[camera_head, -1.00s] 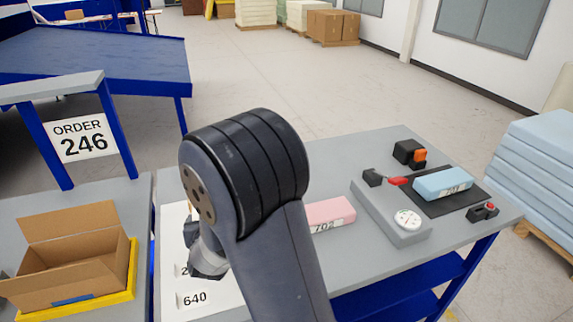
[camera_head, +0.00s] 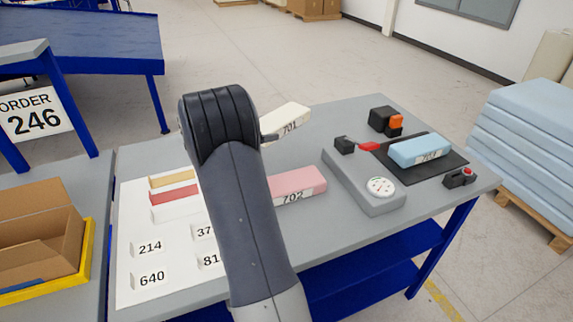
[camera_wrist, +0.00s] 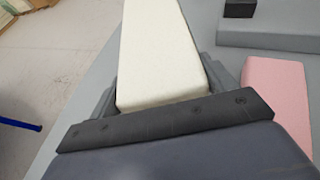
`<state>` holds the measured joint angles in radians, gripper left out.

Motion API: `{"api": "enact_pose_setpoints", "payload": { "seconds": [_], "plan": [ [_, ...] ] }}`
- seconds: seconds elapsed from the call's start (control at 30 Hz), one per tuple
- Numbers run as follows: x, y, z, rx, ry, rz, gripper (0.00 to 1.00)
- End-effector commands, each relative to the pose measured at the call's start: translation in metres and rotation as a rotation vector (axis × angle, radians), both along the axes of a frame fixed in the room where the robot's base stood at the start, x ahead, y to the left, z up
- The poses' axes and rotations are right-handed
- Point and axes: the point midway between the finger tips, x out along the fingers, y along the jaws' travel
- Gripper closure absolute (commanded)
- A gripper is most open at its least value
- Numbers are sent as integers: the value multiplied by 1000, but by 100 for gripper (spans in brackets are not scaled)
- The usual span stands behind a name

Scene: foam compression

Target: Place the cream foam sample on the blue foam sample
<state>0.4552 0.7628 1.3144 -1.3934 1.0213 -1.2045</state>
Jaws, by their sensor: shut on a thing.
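The cream foam sample (camera_head: 286,119), labelled 701, is held above the table behind my arm in the head view. It also fills the upper middle of the wrist view (camera_wrist: 158,55). My gripper (camera_wrist: 165,85) is shut on its sides; in the head view my arm hides most of the gripper. The blue foam sample (camera_head: 420,150) lies on a dark mat (camera_head: 452,168) at the right of the table, to the right of and apart from the cream sample. Its top is bare.
A pink foam sample (camera_head: 298,186), labelled 702, lies on the table (camera_head: 325,235) right of my arm. A grey gauge block (camera_head: 364,183) with a red-tipped part stands left of the mat. Small black devices (camera_head: 383,120) (camera_head: 460,178) flank it. A white number sheet (camera_head: 135,230) lies left.

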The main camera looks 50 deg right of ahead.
Motion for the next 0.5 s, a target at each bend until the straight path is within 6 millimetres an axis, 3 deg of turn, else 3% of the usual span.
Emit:
{"api": "enact_pose_setpoints", "payload": {
  "seconds": [0.17,0.5],
  "plan": [
    [-15,-23,-9,0,2,-79,42],
    [-17,-25,-63,0,2,-87,42]
  ]
}}
